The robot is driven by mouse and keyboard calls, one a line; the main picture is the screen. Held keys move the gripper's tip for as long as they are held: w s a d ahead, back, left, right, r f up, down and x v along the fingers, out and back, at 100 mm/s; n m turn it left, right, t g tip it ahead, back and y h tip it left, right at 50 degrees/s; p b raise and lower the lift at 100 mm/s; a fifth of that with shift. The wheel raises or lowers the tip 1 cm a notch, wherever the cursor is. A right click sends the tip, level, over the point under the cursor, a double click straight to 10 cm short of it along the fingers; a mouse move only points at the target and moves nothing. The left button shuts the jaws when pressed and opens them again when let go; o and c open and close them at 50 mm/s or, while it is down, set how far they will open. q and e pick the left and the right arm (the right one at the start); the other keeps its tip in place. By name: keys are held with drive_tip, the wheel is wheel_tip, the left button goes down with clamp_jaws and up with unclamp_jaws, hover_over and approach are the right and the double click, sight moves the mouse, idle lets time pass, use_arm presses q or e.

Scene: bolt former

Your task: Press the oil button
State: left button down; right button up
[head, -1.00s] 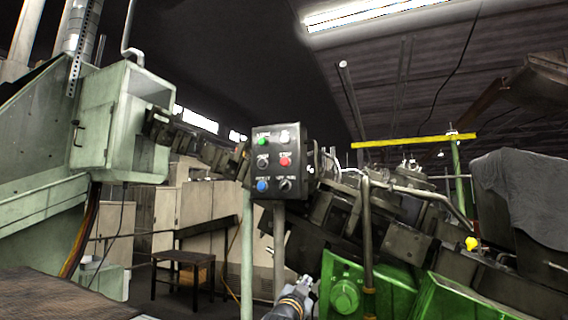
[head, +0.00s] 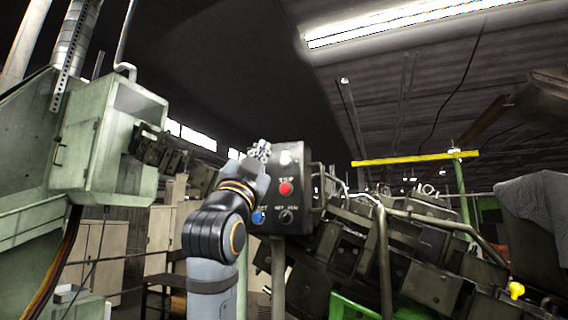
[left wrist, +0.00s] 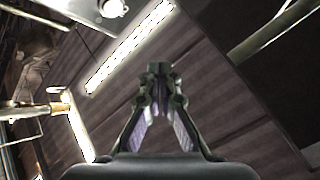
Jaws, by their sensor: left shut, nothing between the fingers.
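The dark control box (head: 305,200) stands on a post in the middle of the head view. It shows a red button (head: 286,188), a blue button (head: 258,217), a black knob (head: 286,217) and a pale button (head: 288,156) at upper right. The labels are too small to read surely, so I cannot tell which button is oil. My left gripper (head: 261,150) is in front of the box's upper left corner and hides the controls there. In the left wrist view its fingers (left wrist: 160,72) are shut and empty. Contact with the box cannot be told. My right gripper is out of view.
A pale green machine cabinet (head: 85,150) stands at left. Dark machine parts and curved pipes (head: 383,240) fill the right of the box. A yellow bar (head: 415,159) crosses behind. Open space shows above the box.

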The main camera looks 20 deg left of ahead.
sight(280, 161)
use_arm(q)
drive_tip(key=shift+w+a+p, duration=0.15)
drive_tip(key=shift+w+p, duration=1.65)
drive_tip(key=shift+w, duration=2.45)
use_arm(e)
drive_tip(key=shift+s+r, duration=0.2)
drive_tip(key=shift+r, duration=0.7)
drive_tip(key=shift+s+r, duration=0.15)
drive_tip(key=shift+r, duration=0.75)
use_arm(q)
drive_tip(key=shift+r, duration=0.1)
drive_tip(key=shift+w, duration=0.2)
drive_tip(key=shift+w+p, duration=0.2)
drive_tip(key=shift+p, duration=0.1)
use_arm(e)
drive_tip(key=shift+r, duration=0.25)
use_arm(q)
drive_tip(key=shift+w+p, duration=0.3)
drive_tip(key=shift+w, duration=0.15)
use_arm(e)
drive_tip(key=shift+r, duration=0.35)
use_arm(q)
drive_tip(key=shift+s, duration=0.15)
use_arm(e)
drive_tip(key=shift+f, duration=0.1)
use_arm(q)
drive_tip(key=shift+s+b, duration=0.4)
drive_tip(key=shift+s, duration=0.25)
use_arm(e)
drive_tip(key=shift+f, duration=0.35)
